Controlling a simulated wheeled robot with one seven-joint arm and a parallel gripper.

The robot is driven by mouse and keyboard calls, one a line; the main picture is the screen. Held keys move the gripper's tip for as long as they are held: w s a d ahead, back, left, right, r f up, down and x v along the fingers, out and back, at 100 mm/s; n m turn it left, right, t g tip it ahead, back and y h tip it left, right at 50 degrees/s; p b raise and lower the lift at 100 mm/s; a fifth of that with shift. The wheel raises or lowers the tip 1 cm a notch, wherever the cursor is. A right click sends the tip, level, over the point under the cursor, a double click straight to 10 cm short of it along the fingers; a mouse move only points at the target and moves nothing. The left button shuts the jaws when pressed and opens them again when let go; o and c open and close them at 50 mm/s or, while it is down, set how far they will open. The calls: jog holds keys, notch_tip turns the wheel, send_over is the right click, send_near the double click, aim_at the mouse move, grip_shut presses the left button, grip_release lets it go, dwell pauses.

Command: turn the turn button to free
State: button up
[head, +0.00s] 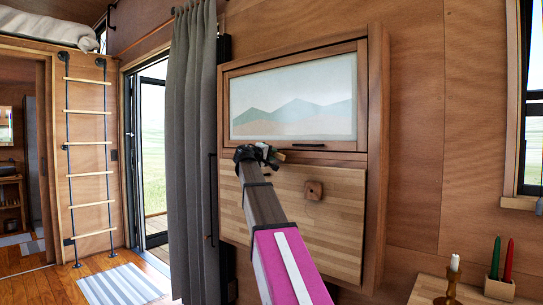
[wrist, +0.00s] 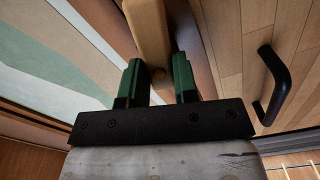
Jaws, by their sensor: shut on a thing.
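The turn button is a pale wooden bar (wrist: 148,32) in the wrist view, running up from between my fingers across the dark wooden strip between the picture panel and the slatted wood panel. My gripper (wrist: 157,77) has its two green fingers on either side of the bar's near end and is shut on it. In the head view my gripper (head: 262,154) is at the top edge of the light slatted panel (head: 338,230), just under the framed picture (head: 293,97). The button is largely hidden there by my gripper.
A black handle (wrist: 274,82) stands out from the slatted panel, right of my gripper in the wrist view. A wooden knob (head: 313,190) sits on that panel. A grey curtain (head: 193,150) hangs left. A shelf with candles (head: 455,262) is at lower right.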

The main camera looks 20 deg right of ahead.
jog(key=shift+f+n, duration=0.1)
jog(key=shift+n, duration=1.6)
jog(key=o, duration=0.9)
jog(key=shift+a, duration=0.1)
jog(key=v, duration=1)
jog(key=shift+s+a, duration=0.25)
jog(key=shift+a, duration=0.1)
